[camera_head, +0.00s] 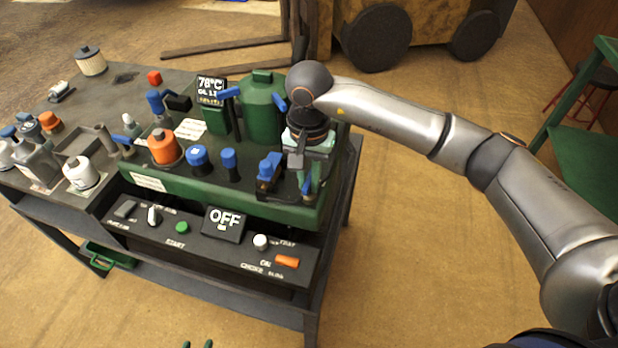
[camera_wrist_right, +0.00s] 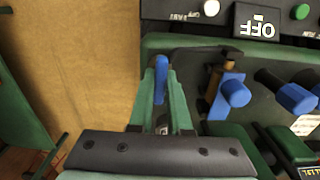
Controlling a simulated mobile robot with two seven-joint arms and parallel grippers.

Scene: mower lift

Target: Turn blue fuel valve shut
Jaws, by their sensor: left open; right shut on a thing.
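The blue fuel valve handle (camera_head: 306,185) stands at the right front corner of the green machine deck. In the right wrist view the blue handle (camera_wrist_right: 161,72) is upright between the two green fingers. My right gripper (camera_head: 303,176) comes down from above and is shut on it; the right wrist view shows its fingers (camera_wrist_right: 161,92) on both sides of the handle. The valve's body below the handle is mostly hidden by the fingers. Only the green fingertips of my left gripper (camera_head: 197,344) show at the bottom edge of the head view, open and apart from the bench.
A blue-topped fitting (camera_head: 269,170) stands close left of the valve; it also shows in the right wrist view (camera_wrist_right: 232,93). A green tank (camera_head: 261,108) is behind. The front panel has an OFF display (camera_head: 224,222) and an orange switch (camera_head: 287,261).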

